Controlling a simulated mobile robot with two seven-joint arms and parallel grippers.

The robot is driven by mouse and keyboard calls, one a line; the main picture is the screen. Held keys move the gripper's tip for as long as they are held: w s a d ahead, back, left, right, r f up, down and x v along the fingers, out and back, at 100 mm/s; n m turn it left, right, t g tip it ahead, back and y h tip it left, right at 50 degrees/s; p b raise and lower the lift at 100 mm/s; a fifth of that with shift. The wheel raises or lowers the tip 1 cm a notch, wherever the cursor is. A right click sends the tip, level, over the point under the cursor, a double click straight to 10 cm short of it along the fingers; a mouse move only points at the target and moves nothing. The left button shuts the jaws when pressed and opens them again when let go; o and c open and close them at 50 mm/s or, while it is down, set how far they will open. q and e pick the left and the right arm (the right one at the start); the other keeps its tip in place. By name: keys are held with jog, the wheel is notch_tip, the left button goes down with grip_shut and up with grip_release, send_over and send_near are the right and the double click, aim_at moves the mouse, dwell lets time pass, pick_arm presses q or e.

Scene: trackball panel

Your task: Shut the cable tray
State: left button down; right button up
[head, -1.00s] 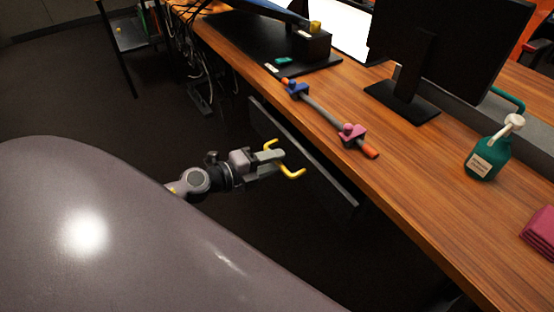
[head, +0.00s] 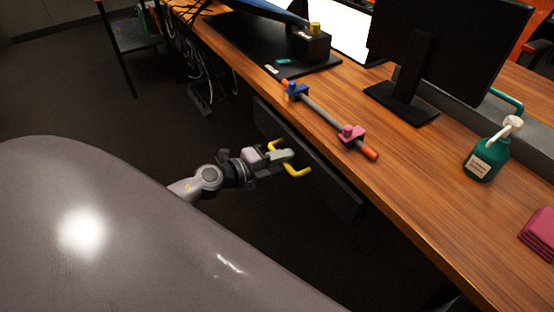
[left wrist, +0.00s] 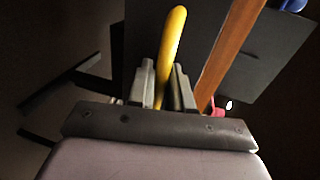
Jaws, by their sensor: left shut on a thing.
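The cable tray (head: 341,190) is a dark panel under the front edge of the desk, partly hidden by my left gripper and in shadow. A yellow bent handle (head: 298,172) stands out from its front. My left gripper (head: 287,157) is shut on the handle's middle. In the left wrist view, the yellow handle (left wrist: 173,40) runs between the two grey fingers (left wrist: 164,85), with the dark panel behind it. My right gripper is not in view.
The wooden desk (head: 420,200) holds a rod with blue and pink clamps (head: 322,119), a monitor (head: 440,50), a green pump bottle (head: 486,158) and folded pink cloth (head: 540,232). Loose cables (head: 205,70) hang under the desk's far end. The floor before the desk is clear.

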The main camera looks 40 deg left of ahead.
pick_arm(q)
jog(key=shift+w+d+r, duration=0.1)
jog(key=shift+w+d, duration=0.15)
jog(key=shift+w, duration=0.35)
jog(key=shift+w+d, duration=0.2)
jog(key=shift+w, duration=0.4)
jog(key=c, duration=1.2)
grip_release()
jog(key=shift+w+d, duration=0.1)
jog(key=shift+c, duration=0.2)
jog(key=v, duration=0.7)
jog(key=shift+p, duration=0.45)
